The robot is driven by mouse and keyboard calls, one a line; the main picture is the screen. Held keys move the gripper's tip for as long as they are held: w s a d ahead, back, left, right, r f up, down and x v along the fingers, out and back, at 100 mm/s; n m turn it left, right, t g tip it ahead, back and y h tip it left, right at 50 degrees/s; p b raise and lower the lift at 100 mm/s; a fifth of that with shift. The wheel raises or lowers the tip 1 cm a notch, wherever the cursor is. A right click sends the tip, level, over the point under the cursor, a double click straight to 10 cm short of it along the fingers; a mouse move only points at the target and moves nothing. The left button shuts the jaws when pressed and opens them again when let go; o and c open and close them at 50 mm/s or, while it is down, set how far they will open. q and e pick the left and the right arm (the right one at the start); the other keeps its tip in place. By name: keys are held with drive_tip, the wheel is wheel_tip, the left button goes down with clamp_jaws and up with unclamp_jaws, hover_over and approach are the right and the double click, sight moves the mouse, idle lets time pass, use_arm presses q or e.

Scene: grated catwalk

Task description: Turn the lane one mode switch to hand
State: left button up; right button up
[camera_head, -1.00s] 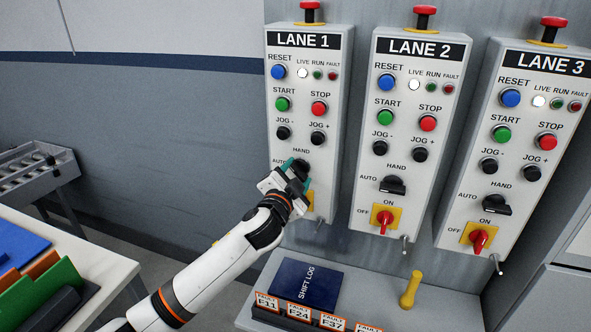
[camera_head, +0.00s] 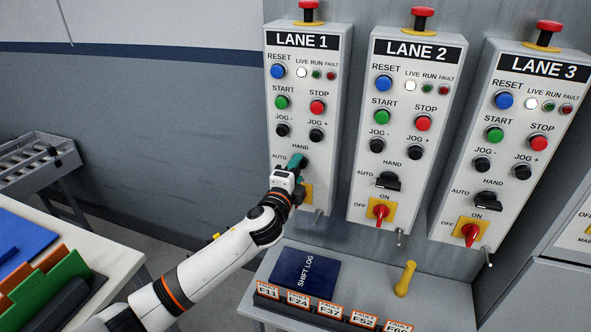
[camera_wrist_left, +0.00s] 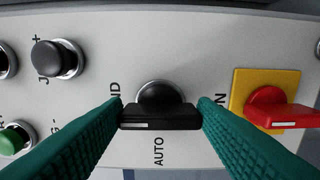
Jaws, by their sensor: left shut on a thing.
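The lane one mode switch is a black knob with a bar handle, low on the LANE 1 panel (camera_head: 274,200). In the head view my left gripper (camera_head: 297,161) covers most of it. In the left wrist view the switch (camera_wrist_left: 160,116) sits between the two teal fingers, which are shut on the ends of its bar. There the bar lies level, with a pale mark at its left end, on the side of the partly hidden HAND label. The AUTO label (camera_wrist_left: 158,152) is below it. My right gripper is not in view.
A red switch on a yellow plate (camera_wrist_left: 240,108) is close beside the right finger. The LANE 2 panel (camera_head: 358,200) and LANE 3 panel (camera_head: 440,215) stand to the right. Below are a shelf with a blue shift log (camera_head: 305,270) and a yellow-handled thing (camera_head: 405,279).

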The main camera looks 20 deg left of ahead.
use_arm(q)
drive_tip(key=shift+f, duration=0.1)
idle(0.3)
drive_tip(key=o, duration=1)
drive_tip(key=s+b, duration=0.3)
drive_tip(key=s, duration=0.9)
drive_tip(key=shift+a, duration=0.2)
